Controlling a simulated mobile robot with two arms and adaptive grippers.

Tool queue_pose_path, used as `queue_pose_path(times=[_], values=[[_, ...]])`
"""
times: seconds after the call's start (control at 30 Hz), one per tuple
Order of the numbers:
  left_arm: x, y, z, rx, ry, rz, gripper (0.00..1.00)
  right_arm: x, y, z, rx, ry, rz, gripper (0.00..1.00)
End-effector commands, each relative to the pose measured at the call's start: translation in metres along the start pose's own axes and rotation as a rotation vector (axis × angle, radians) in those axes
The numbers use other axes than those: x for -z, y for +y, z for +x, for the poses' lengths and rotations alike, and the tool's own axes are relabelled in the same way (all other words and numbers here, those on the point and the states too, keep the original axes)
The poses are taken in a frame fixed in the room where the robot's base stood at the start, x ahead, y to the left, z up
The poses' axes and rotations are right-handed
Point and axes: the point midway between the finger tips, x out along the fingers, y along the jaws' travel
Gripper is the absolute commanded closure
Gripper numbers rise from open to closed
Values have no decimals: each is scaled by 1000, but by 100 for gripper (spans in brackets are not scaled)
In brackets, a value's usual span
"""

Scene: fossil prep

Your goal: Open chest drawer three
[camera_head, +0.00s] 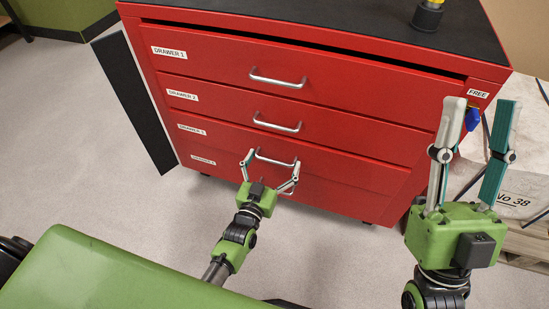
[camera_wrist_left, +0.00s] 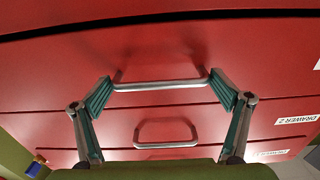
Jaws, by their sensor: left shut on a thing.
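The red chest (camera_head: 330,75) has labelled drawers, each with a bar handle. Drawer three (camera_head: 228,138) is low on its front, and I see no clear gap around it. My left gripper (camera_head: 273,158) has its fingers at the two ends of drawer three's silver handle (camera_head: 272,161). In the left wrist view, the fingertips touch this handle (camera_wrist_left: 160,86) from both sides, and the picture is upside down, with drawer two's handle (camera_wrist_left: 165,144) below. My right gripper (camera_head: 482,105) is open and empty, raised in front of the chest's right side.
A black panel (camera_head: 135,100) stands along the chest's left side. A yellow and black object (camera_head: 428,14) is on the chest's dark top. A pale block marked "No 38" (camera_head: 512,205) sits on a wooden pallet at the right. The floor (camera_head: 110,190) before the chest's left is clear.

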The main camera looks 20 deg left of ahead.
Motion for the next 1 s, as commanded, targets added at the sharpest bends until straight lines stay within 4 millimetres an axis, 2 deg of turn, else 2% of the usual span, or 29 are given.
queue_pose_path(times=[0.17, 0.37, 0.5, 0.7, 0.83, 1.0], values=[[1, 0, -19, 0, -4, 0, 47, -42, 5, 1, -7, -209, -12, 63], [2, 0, -46, -1, -6, 1, 47, -105, 13, -22, -21, -536, -27, 63], [2, 0, -66, -1, -5, 1, 47, -142, 20, -53, -34, -764, -35, 63], [2, 0, -95, -1, -5, 0, 47, -176, 29, -108, -54, -1068, -43, 63], [2, 0, -115, -2, -5, 0, 47, -188, 34, -148, -68, -1257, -46, 63], [1, 0, -143, -2, -5, 1, 47, -190, 39, -202, -88, -1496, -48, 63]])
